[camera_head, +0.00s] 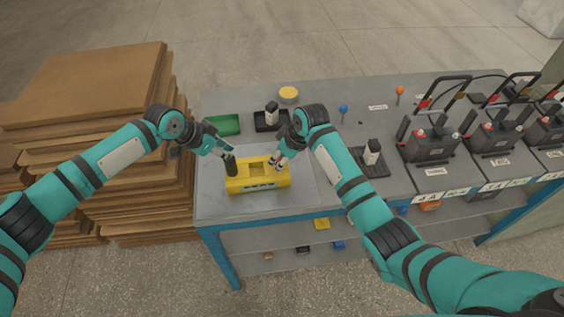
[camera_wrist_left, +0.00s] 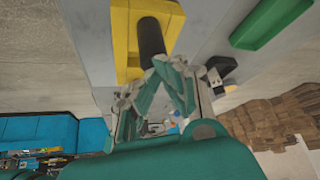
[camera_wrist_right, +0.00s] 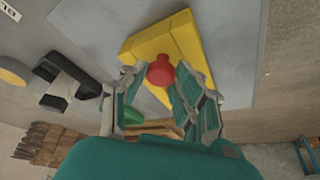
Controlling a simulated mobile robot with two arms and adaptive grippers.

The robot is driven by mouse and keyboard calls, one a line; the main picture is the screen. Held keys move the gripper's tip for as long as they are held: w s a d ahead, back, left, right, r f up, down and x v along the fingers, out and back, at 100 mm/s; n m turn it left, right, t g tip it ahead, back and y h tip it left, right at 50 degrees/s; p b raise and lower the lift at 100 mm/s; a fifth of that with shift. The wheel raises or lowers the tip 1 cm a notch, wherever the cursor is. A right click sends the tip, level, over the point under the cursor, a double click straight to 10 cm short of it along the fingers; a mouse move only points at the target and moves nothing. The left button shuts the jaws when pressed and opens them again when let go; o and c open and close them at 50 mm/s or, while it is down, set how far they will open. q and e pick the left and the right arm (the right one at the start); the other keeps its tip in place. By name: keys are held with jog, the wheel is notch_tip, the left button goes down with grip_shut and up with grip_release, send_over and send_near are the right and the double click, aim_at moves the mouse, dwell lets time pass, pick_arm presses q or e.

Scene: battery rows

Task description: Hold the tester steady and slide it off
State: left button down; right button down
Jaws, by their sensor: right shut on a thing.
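A yellow block (camera_head: 258,184) with a recess in its top lies on a light grey mat (camera_head: 215,205) near the bench's front left. A black upright handle (camera_head: 231,166) stands on its left end; it also shows in the left wrist view (camera_wrist_left: 151,36). My left gripper (camera_head: 226,152) is at the handle's top, its fingertips close together, not around the handle. My right gripper (camera_head: 277,162) is at the block's right end, shut on a red rounded knob (camera_wrist_right: 160,71). The knob's lower part is hidden. I cannot tell which piece is called the tester.
A green tray (camera_head: 222,125), a black holder with an upright piece (camera_head: 271,117) and a yellow disc (camera_head: 288,94) stand behind. Another black holder (camera_head: 372,160) stands right. Batteries (camera_head: 430,147) line the right side. Stacked brown boards (camera_head: 90,90) stand left of the bench.

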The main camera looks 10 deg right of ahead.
pick_arm(q)
jog(key=shift+f, duration=0.15)
pick_arm(e)
jog(key=shift+w+a, duration=0.1)
jog(key=shift+w, duration=1.3)
jog(key=c, duration=1)
grip_release()
jog(key=shift+r, duration=0.1)
jog(key=v, duration=1.2)
